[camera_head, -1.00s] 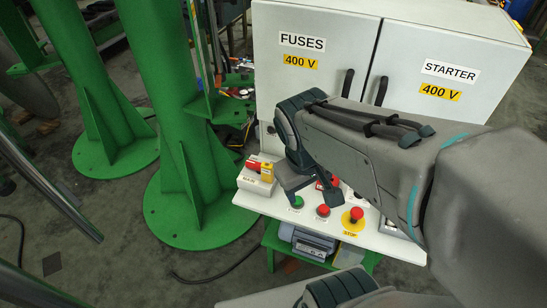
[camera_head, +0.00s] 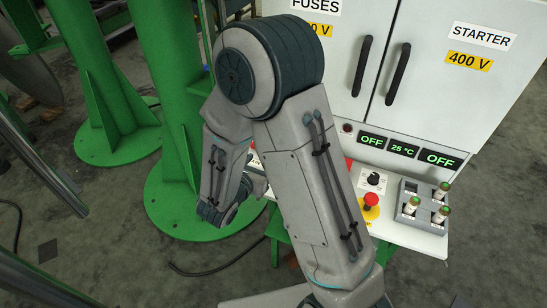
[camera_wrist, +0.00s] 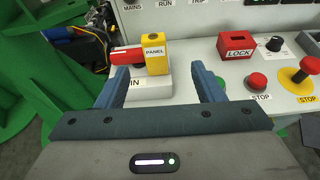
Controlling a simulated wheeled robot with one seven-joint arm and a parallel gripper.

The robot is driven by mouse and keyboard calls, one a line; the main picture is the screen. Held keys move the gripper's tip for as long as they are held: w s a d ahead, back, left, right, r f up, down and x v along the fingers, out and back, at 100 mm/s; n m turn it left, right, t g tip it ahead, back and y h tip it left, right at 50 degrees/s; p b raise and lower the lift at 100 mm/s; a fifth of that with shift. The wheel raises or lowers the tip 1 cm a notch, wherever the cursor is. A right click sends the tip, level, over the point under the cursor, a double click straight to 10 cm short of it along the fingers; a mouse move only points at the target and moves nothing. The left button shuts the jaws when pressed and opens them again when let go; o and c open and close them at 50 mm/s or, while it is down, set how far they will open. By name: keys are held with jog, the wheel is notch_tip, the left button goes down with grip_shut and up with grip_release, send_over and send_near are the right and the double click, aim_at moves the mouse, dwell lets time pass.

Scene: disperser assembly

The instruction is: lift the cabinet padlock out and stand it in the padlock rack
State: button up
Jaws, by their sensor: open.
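In the wrist view, a yellow block marked PANEL (camera_wrist: 157,54), which looks like the cabinet padlock, stands upright at a red switch handle (camera_wrist: 125,56) on a pale base. My gripper (camera_wrist: 160,70) is open and empty, with one finger on each side of the block in the picture. I cannot tell whether the fingertips touch it. A red box marked LOCK (camera_wrist: 237,46), with a dark slot in its top, stands to the right and may be the padlock rack. In the head view my arm hides the padlock.
The white shelf carries a red stop button (camera_wrist: 257,82), a yellow-based red stop button (camera_head: 370,204), a black knob (camera_head: 373,179) and a grey box with several green-topped plugs (camera_head: 424,206). The cabinet doors (camera_head: 425,70) rise behind. A green column (camera_head: 172,70) stands left.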

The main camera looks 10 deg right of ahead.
jog(key=shift+w+a+p+x, duration=0.1)
jog(key=shift+p+x, duration=0.2)
jog(key=shift+x, duration=2)
jog(key=shift+w+a+p+x, duration=0.15)
jog(key=shift+p+x, duration=0.15)
jog(key=shift+x, duration=1.95)
jog(key=shift+w+a+p+x, duration=0.1)
jog(key=shift+p+x, duration=0.2)
jog(key=shift+x, duration=2)
jog(key=c, duration=1.1)
